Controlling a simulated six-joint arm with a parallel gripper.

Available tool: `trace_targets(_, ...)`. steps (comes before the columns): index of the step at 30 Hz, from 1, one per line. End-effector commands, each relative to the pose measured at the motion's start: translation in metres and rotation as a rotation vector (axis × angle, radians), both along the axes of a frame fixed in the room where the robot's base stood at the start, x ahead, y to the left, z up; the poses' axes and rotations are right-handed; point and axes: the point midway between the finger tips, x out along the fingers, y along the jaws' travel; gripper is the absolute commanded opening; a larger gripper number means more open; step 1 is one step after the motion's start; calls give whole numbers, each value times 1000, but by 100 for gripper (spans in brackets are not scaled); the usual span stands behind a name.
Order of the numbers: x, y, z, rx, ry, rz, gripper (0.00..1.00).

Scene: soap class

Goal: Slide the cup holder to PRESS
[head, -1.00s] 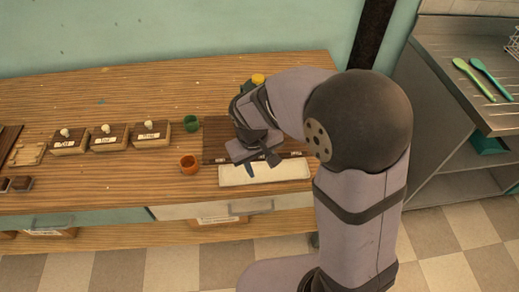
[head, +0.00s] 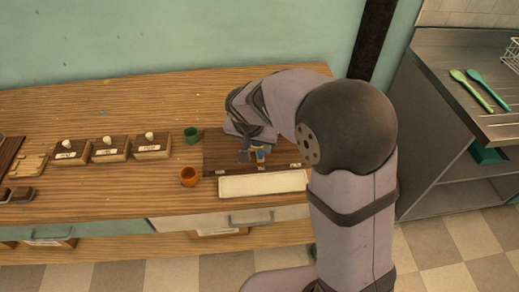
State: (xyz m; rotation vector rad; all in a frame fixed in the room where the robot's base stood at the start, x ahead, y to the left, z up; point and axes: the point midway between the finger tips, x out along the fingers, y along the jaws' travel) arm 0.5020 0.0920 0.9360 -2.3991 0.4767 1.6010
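My gripper (head: 257,154) points down over the front part of a dark brown board (head: 220,150), near its middle. A small blue and tan piece (head: 260,154) shows at the fingertips. I cannot tell whether it is the cup holder or whether the fingers are shut on it. Small pale labels (head: 295,166) line the board's front edge. Their words are too small to read, so I cannot tell which is PRESS. My wrist and forearm hide the back and right of the board.
A green cup (head: 191,134) stands left of the board, an orange cup (head: 188,176) at its front left. A pale tray (head: 262,185) lies in front. Several labelled boxes with white knobs (head: 152,146) stand further left. A dark post (head: 372,40) rises behind.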

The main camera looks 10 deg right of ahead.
Motion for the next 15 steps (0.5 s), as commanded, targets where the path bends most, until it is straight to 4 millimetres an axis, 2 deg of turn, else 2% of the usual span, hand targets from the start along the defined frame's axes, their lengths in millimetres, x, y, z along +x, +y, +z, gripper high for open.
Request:
trace_targets(9, 13, -6, -37, -2, 4, 1, 38)
trace_targets(15, 18, -8, -48, -2, 2, 0, 38)
